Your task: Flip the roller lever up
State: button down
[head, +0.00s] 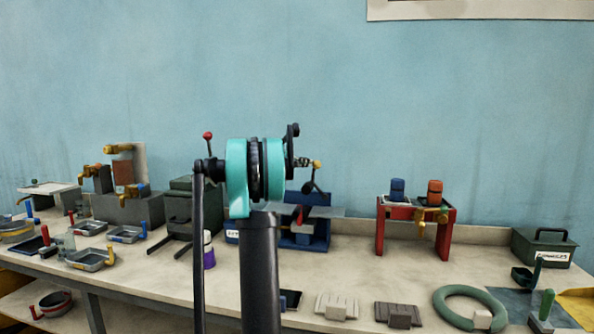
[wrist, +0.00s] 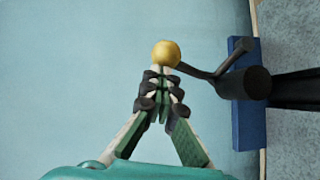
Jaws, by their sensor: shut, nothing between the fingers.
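The roller lever is a dark arm (wrist: 197,71) with a yellow ball knob (wrist: 166,54), joined to a black cylinder (wrist: 250,83) in the wrist view. In the head view the yellow knob (head: 317,164) is up above the blue stand (head: 305,228), with dark lever parts (head: 312,186) below it. My gripper (wrist: 161,82) is shut and empty, its fingertips right at the knob's lower side in the picture. I cannot tell whether they touch it. In the head view my gripper (head: 303,162) is just left of the knob. My arm hides part of the stand.
A red stand (head: 381,238) with blue and orange-topped parts is to the right. A green machine (head: 180,205) and a purple bottle (head: 209,255) are to the left. Grey blocks (head: 337,306), a green ring (head: 447,308) and a dark green box (head: 543,247) lie on the bench.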

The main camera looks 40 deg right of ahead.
jog(key=s+d+r+m+y, duration=0.1)
jog(key=s+d+m, duration=0.1)
jog(key=s+d, duration=0.2)
jog(key=shift+s+d+r+t+y, duration=0.15)
jog(key=shift+s+r+t+y, duration=0.15)
jog(key=shift+s+y, duration=0.15)
jog(key=shift+s+d, duration=0.1)
jog(key=shift+s, duration=0.1)
jog(key=shift+w, duration=0.1)
jog(key=w+r+v, duration=0.1)
jog(key=w+v, duration=0.1)
jog(key=v, duration=1.1)
jog(key=shift+w+r, duration=0.25)
jog(key=shift+w, duration=0.1)
